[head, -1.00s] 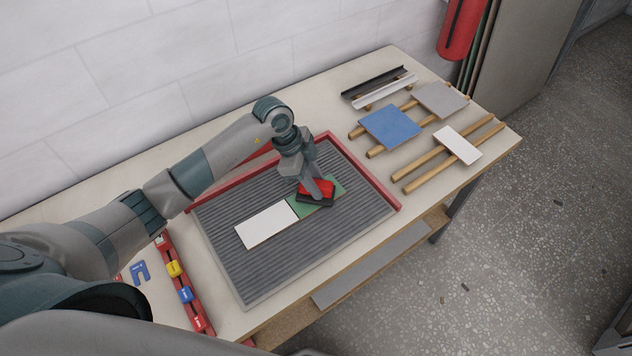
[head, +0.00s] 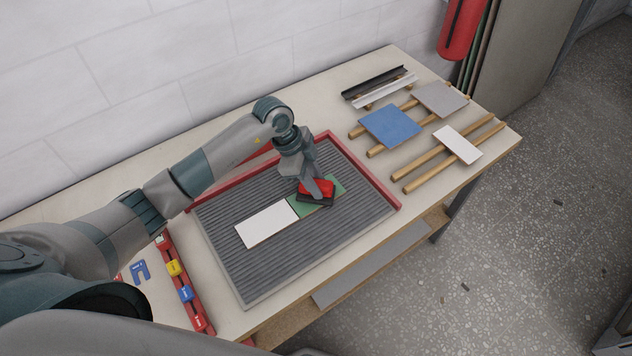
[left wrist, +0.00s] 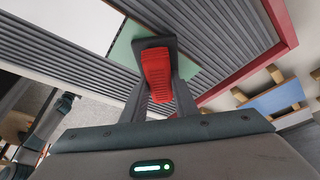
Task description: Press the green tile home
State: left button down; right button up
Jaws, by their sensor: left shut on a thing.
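The green tile (head: 335,184) lies on the ribbed grey board, its left edge against or very close to a white tile (head: 266,225). My left gripper (head: 314,190) is shut on a red block with a dark base (head: 318,187), which sits over the middle of the green tile and looks in contact with it. In the left wrist view the red block (left wrist: 157,72) is between the fingers, and the green tile (left wrist: 124,45) shows behind its dark base. The block hides part of the tile. My right gripper is not in view.
The ribbed board (head: 290,270) has a red raised edge (head: 365,172) at the back and right. Blue (head: 390,126), grey (head: 440,98) and white (head: 458,145) tiles rest on wooden rods at right. A red level-like bar (head: 187,290) lies at left.

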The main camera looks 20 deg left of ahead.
pick_arm(q)
jog(key=shift+r+p, duration=0.75)
jog(key=shift+p, duration=0.15)
notch_tip(320, 180, up, 4)
jog(key=p, duration=0.3)
jog(key=shift+r+p, duration=0.2)
jog(key=shift+p, duration=0.2)
jog(key=shift+a, duration=0.1)
